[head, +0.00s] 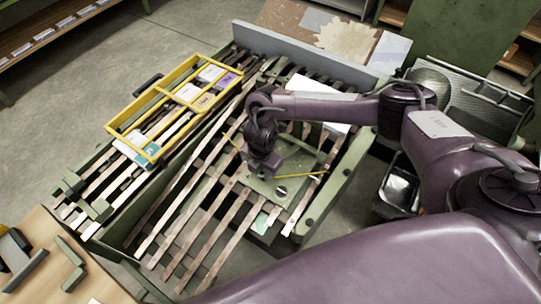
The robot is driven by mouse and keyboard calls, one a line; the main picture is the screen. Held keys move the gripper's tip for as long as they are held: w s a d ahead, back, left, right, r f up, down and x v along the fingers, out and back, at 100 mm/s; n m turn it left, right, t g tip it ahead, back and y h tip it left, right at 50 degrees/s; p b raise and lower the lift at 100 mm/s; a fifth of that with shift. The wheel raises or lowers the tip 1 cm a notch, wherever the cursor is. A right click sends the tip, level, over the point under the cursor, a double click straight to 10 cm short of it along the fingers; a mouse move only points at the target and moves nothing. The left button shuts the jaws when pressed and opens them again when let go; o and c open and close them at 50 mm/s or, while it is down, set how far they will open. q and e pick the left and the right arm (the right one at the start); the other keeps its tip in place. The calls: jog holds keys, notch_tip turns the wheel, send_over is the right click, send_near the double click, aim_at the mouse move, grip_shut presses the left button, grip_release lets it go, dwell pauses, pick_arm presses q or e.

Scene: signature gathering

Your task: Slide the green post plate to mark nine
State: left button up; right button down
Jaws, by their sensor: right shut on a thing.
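The green post plate (290,189) lies on the wooden slats of a green-framed rack, near the rack's right side rail. A dark round knob or slot shows on its front part, and thin yellow strips stick out on both sides. My right gripper (262,163) reaches down over the plate's left-back part and is shut on it. The fingertips and the exact part they hold are hidden by the purple wrist. Mark nine cannot be read at this size. My left gripper is not in view.
A yellow frame (154,152) with papers and small packs lies on the rack's left part. A white sheet (322,110) lies behind the plate. Green side rails (330,190) edge the slats. A metal tray (399,188) stands right of the rack. Slats front-left of the plate are bare.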

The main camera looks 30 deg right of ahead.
jog(key=shift+s+a, duration=0.1)
jog(key=shift+a, duration=0.05)
jog(key=c, duration=1.1)
grip_release()
jog(key=shift+c, duration=0.2)
notch_tip(320, 180, up, 8)
jog(key=shift+f, duration=0.1)
